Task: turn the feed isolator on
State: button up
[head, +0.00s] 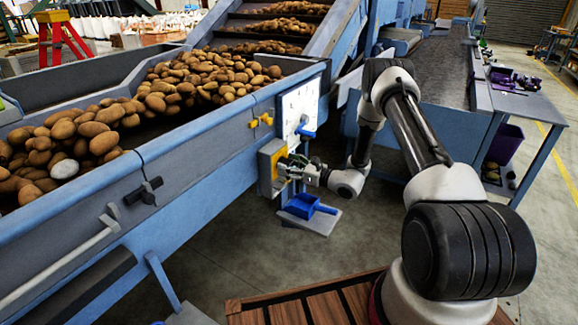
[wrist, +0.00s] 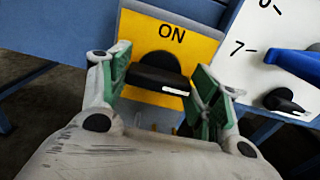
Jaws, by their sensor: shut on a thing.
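The feed isolator is a yellow plate (wrist: 205,48) marked ON at its top, with a black rotary handle (wrist: 157,78) at its middle. In the head view the yellow plate (head: 265,168) is on the side of the blue potato hopper. The handle lies across the plate, nearly level in the wrist view, with a white mark on its lower right edge. My gripper (wrist: 160,85) is shut on the handle, one green-padded finger at each end. In the head view my gripper (head: 293,170) is at the plate; the handle is hidden there.
A white dial panel (wrist: 270,55) with numbers, a blue lever (wrist: 297,65) and a black knob (wrist: 285,101) is just right of the plate. The potato-filled hopper (head: 200,150) runs along the left.

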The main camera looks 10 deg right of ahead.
jog(key=shift+s+a+f+n, duration=0.1)
jog(key=shift+f+n, duration=0.05)
jog(key=shift+n, duration=4.25)
jog(key=shift+s+a+f+n, duration=0.1)
jog(key=shift+n, duration=4.3)
jog(key=o, duration=1)
jog(key=v, duration=1.2)
